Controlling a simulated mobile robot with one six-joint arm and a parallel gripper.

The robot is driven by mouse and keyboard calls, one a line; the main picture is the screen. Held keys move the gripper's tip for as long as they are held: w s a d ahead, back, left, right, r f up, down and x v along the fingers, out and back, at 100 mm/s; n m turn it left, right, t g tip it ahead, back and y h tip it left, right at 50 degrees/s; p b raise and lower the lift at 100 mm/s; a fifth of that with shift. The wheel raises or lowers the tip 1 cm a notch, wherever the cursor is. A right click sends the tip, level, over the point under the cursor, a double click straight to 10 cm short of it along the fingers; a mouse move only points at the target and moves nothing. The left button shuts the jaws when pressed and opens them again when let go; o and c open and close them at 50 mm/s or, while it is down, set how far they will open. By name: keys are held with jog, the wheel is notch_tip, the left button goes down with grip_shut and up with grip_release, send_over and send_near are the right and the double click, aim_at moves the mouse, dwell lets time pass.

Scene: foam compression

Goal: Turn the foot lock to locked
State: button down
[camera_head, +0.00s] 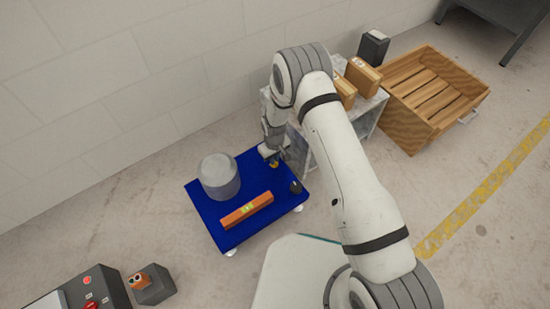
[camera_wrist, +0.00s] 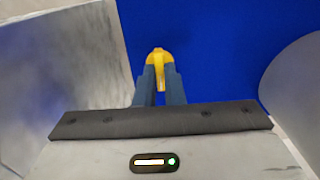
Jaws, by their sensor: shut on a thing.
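A small yellow piece (camera_head: 274,164), which looks like the foot lock, stands on the blue platform (camera_head: 222,229) near its back right edge. In the wrist view the yellow piece (camera_wrist: 157,57) sits between my dark fingertips, over the blue surface. My gripper (camera_head: 270,156) points down there and is shut on it; the fingers (camera_wrist: 158,84) touch its two sides. Its lower part is hidden by the fingers, and I cannot tell whether it is at locked.
A grey cylinder (camera_head: 219,178) and an orange level (camera_head: 247,210) are on the platform, with a dark knob (camera_head: 296,187) at its right corner. A grey shelf (camera_head: 368,116) holding boxes stands close behind my gripper. A wooden crate (camera_head: 408,128) is farther right.

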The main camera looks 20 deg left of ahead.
jog(key=shift+d, duration=0.25)
jog(key=shift+a, duration=0.15)
jog(key=shift+a+m, duration=0.1)
jog(key=shift+m, duration=0.3)
jog(key=m, duration=0.3)
jog(key=shift+s+m, duration=0.1)
jog(key=shift+m, duration=0.2)
jog(key=m, duration=0.4)
jog(key=shift+m, duration=0.3)
jog(key=m, duration=0.4)
jog(key=shift+m, duration=2.5)
